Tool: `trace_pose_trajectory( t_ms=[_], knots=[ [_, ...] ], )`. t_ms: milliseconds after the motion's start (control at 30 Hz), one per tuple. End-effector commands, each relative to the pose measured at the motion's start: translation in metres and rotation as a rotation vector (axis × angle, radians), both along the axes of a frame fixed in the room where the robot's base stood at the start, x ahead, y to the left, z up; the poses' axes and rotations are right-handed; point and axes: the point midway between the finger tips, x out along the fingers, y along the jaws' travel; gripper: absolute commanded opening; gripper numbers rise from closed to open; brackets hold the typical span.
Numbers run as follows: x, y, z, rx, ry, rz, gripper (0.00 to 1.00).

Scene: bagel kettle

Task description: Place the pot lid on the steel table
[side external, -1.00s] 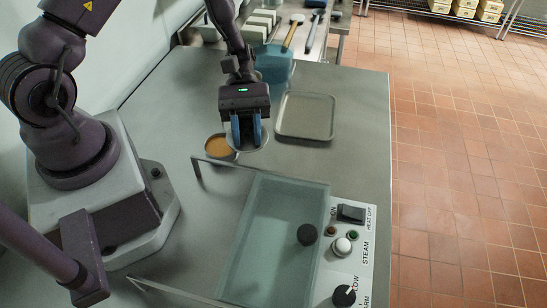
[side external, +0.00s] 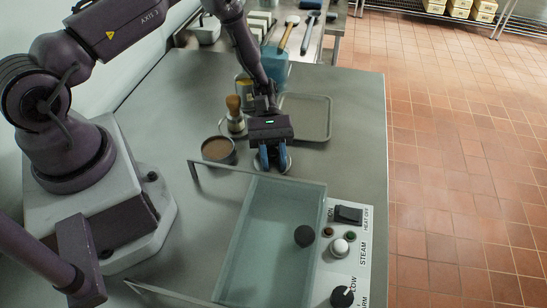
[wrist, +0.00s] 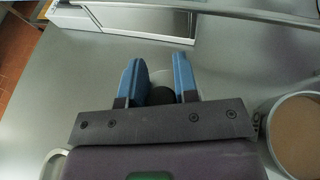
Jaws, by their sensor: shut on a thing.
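The pot lid (side external: 287,161) is a small pale disc, mostly hidden under my gripper in the side view. In the wrist view its dark knob (wrist: 162,96) sits between the blue fingers, with part of the pale lid showing beyond it. My gripper (side external: 271,162) is shut on the lid and points down, low over the steel table (side external: 350,160). I cannot tell whether the lid touches the table. The pot (side external: 218,161), open with brown contents, stands left of the gripper; in the wrist view the pot (wrist: 270,128) is at the right edge.
A grey tray (side external: 318,120) lies behind to the right. The table right of the gripper is bare.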

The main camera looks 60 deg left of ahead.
Motion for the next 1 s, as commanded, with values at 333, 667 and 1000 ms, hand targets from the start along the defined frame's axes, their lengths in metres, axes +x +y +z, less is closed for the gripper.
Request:
trace_pose_trajectory(
  t_ms=[333, 667, 1000],
  knots=[
    [0.000, 0.000, -0.003, 0.000, 0.000, 0.000, 0.54],
    [0.005, 0.009, 0.004, 0.002, -0.003, 0.002, 0.54],
    [0.032, 0.069, 0.029, 0.001, -0.003, 0.003, 0.54]
  ],
)
